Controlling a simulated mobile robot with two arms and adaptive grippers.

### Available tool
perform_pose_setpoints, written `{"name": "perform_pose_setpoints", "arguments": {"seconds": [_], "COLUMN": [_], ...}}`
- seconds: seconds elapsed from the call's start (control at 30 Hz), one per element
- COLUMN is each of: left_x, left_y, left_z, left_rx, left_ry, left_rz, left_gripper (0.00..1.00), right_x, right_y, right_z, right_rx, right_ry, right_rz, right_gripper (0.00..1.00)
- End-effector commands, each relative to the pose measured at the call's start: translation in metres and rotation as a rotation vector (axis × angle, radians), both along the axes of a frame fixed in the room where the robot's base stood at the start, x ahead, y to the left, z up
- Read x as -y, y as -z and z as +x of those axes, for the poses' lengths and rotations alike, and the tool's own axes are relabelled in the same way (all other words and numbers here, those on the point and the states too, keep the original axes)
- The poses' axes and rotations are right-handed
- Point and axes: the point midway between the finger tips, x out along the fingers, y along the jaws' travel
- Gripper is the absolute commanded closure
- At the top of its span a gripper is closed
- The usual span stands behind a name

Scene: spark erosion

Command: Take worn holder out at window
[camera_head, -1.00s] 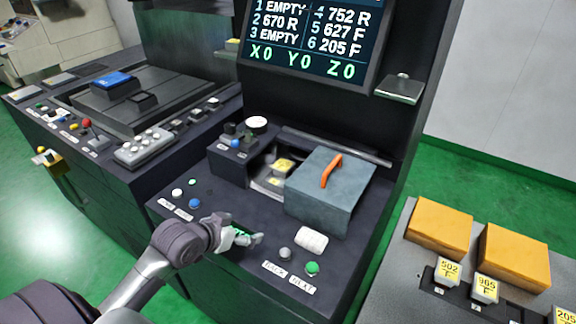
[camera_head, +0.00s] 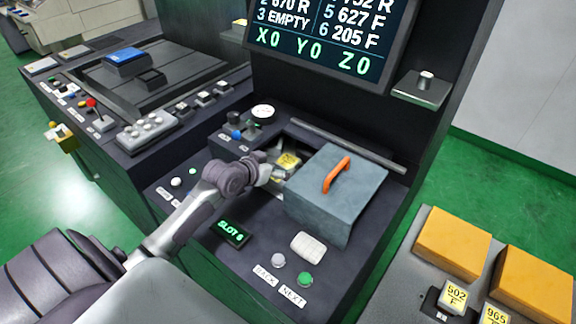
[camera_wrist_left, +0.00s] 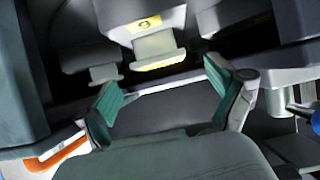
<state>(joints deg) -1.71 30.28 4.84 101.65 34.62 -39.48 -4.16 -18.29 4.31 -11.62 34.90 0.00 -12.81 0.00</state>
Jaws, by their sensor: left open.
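A holder with a yellow label (camera_head: 289,160) sits in the window, the opening left of the grey sliding cover (camera_head: 318,205) with its orange handle. My left gripper (camera_head: 274,178) is at the front of this opening, close to the holder. In the left wrist view my gripper's teal fingers (camera_wrist_left: 163,78) are spread with nothing between them. The pale holder (camera_wrist_left: 152,45) with its yellow label lies just beyond the fingertips, apart from them. A second pale holder (camera_wrist_left: 98,58) hangs to its left. The right gripper is not in view.
A small display (camera_head: 230,233) reads SLOT 6. At the right, a grey table has orange blocks (camera_head: 452,243) and labelled holders (camera_head: 453,296). The orange handle (camera_wrist_left: 55,155) shows in the wrist view.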

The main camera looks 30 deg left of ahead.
Motion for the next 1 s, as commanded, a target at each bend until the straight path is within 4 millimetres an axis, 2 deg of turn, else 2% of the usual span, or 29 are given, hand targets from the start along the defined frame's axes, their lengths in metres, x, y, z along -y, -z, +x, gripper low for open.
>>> {"name": "perform_pose_setpoints", "arguments": {"seconds": [0.1, 0.23, 0.5, 0.77, 0.87, 1.0], "left_x": [0.001, 0.002, 0.004, 0.004, 0.003, 0.003], "left_y": [0.002, 0.007, 0.024, 0.026, 0.026, 0.026], "left_z": [0.006, 0.020, 0.046, 0.048, 0.048, 0.048], "left_rx": [0.001, 0.000, -0.001, 0.000, -0.001, -0.001], "left_ry": [0.000, -0.001, 0.000, 0.000, 0.000, 0.000], "left_rz": [-0.002, -0.003, -0.001, 0.000, 0.000, 0.000], "left_gripper": [0.06, 0.06, 0.06, 0.06, 0.19, 0.43], "right_x": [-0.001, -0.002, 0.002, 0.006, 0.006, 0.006], "right_y": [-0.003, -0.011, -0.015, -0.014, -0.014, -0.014], "right_z": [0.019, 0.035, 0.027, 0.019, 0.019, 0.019], "right_rx": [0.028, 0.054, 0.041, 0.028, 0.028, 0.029], "right_ry": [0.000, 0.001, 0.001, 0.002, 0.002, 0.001], "right_rz": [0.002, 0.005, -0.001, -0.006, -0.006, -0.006], "right_gripper": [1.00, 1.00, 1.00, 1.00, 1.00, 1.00]}}
